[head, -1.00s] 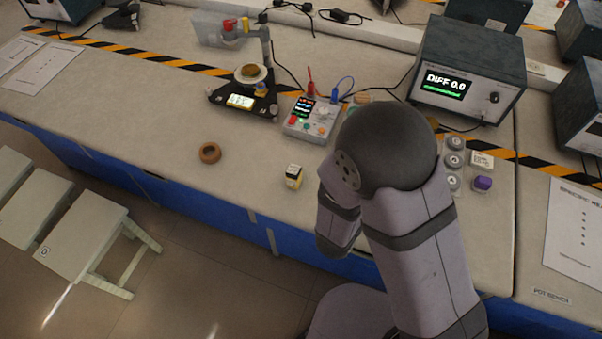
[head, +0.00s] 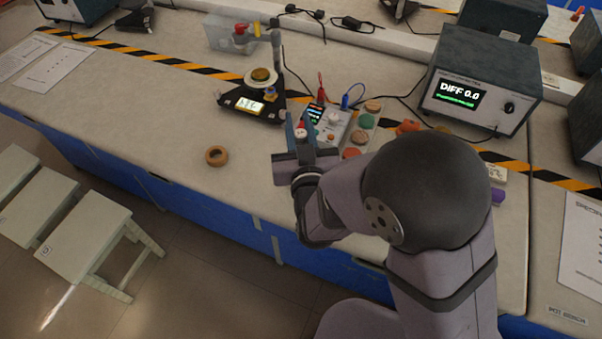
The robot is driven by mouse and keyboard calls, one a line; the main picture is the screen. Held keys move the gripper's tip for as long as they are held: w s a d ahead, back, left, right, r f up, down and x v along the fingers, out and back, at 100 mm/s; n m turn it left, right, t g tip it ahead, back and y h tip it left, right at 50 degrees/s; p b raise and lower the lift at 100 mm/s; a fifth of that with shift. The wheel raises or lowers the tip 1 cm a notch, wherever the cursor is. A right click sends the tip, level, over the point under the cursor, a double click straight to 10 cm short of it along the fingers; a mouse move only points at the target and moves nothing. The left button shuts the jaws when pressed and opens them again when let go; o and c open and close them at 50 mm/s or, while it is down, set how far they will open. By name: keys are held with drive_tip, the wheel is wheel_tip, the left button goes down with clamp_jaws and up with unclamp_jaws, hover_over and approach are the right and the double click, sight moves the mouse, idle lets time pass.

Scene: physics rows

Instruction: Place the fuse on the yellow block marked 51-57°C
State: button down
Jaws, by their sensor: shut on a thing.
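My gripper (head: 303,128) is at the front middle of the bench, in front of the meter box, with its fingers pointing away from the bench's front edge. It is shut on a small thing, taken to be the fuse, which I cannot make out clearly. A small white and red patch shows between the fingers; I cannot tell whether it is the held thing or part of the meter behind. No yellow block can be seen now; the place where one stood earlier is covered by my gripper and wrist. No 51-57°C marking is readable.
The meter box (head: 336,122) with red and blue leads is just behind my gripper. A tray of round pieces (head: 365,121) is to its right. A balance (head: 252,103) and a DIFF 0.0 instrument (head: 483,85) stand further back.

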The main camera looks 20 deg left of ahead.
wheel_tip(320, 180, down, 10)
idle(1.1)
drive_tip(key=shift+f, duration=0.1)
drive_tip(key=shift+f, duration=0.15)
drive_tip(key=c, duration=1.6)
unclamp_jaws()
drive_tip(key=shift+o, duration=0.2)
